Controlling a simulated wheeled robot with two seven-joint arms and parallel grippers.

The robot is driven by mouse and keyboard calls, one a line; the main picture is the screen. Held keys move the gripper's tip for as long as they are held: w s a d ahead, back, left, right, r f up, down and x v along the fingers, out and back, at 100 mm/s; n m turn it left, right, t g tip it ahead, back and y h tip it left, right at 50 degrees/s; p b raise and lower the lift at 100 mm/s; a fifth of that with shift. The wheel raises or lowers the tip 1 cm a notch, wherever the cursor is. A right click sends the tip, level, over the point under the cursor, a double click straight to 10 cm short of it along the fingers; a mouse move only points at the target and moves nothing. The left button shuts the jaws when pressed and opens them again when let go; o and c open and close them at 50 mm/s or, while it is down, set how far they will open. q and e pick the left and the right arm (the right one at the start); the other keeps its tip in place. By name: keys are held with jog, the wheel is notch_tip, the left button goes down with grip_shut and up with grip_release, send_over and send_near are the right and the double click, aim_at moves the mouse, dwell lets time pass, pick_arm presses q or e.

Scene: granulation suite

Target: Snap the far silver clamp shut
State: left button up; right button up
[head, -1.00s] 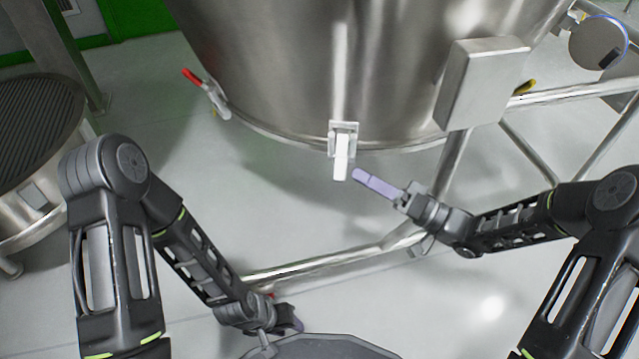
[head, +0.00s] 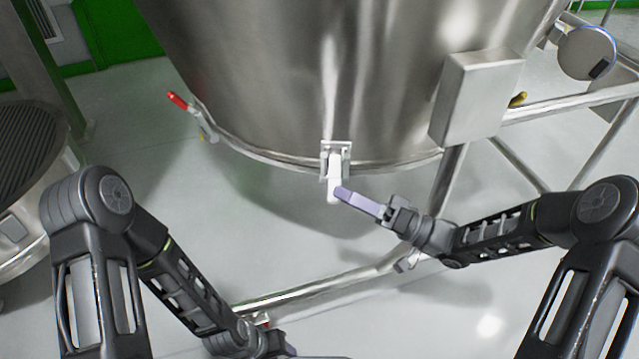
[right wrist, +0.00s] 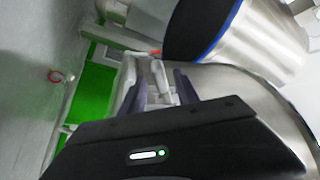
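A silver clamp with a pale lever (head: 335,168) sits on the lower rim of the steel vessel (head: 270,90), its lever hanging down past the rim. My right gripper (head: 345,196) is just right of the lever's lower end; its purple fingertip overlaps the lever in the head view, and I cannot tell whether they touch. In the right wrist view my right gripper (right wrist: 160,88) has its two fingers apart, with pale clamp parts (right wrist: 160,78) showing between and beyond them. My left gripper (head: 283,346) is low at the bottom edge, partly hidden, its opening unclear.
A red-handled clamp (head: 188,108) is on the vessel's left side and a yellow handle (head: 518,99) on its right. A steel box (head: 478,95) juts from the vessel. Frame tubes (head: 320,287) run below and right. A ribbed round vessel (head: 25,150) stands left.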

jog(key=b+x, duration=0.1)
jog(key=x, duration=0.5)
jog(key=shift+b, duration=0.35)
jog(key=shift+c, duration=0.2)
grip_shut()
dwell(0.8)
